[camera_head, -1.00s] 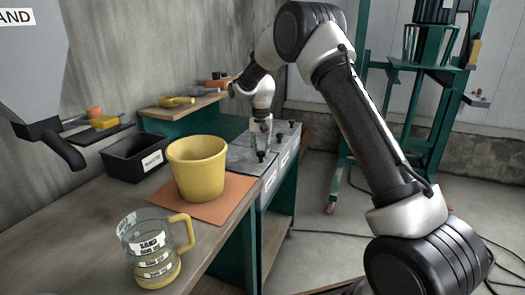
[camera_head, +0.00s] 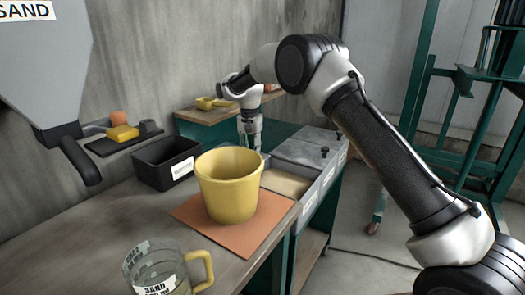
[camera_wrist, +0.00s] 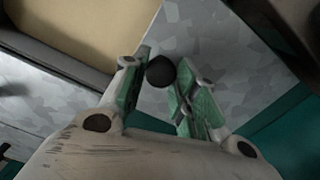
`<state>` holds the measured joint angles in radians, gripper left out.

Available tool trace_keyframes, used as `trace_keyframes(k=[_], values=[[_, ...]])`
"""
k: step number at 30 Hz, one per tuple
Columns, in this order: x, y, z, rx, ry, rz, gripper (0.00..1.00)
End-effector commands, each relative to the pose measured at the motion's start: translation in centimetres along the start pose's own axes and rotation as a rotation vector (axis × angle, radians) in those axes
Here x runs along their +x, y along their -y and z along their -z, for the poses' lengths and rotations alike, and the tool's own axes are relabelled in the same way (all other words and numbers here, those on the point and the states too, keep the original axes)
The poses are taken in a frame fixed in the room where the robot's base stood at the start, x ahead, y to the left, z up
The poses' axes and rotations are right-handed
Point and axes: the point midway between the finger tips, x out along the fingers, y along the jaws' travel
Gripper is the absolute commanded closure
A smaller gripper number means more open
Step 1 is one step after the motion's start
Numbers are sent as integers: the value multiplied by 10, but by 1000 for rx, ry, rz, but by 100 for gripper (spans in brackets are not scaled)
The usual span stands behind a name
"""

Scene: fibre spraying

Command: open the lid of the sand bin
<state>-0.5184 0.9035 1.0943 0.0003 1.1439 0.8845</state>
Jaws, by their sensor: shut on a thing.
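The sand bin (camera_head: 316,195) is a grey metal box beyond the yellow bucket. Its near compartment is uncovered and shows tan sand (camera_head: 287,183), which also shows at the upper left of the wrist view (camera_wrist: 90,25). In the head view the held lid is mostly hidden by the bucket and gripper.
The yellow bucket (camera_head: 228,190) stands on an orange mat (camera_head: 262,229). A black tray (camera_head: 165,165) is to its left, and a clear jug (camera_head: 150,270) in front. Another grey lid (camera_head: 305,146) with a knob remains behind the open compartment. A green frame (camera_head: 490,110) stands right.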

Motion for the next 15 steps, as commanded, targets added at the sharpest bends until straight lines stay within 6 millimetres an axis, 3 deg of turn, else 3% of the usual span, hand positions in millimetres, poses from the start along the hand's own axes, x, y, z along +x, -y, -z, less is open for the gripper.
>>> trace_keyframes(k=[12, 13, 15], values=[[0, 4, -1, 0, -1, 0, 100], [0, 4, -1, 0, -1, 0, 66], [0, 4, -1, 0, -1, 0, 53]])
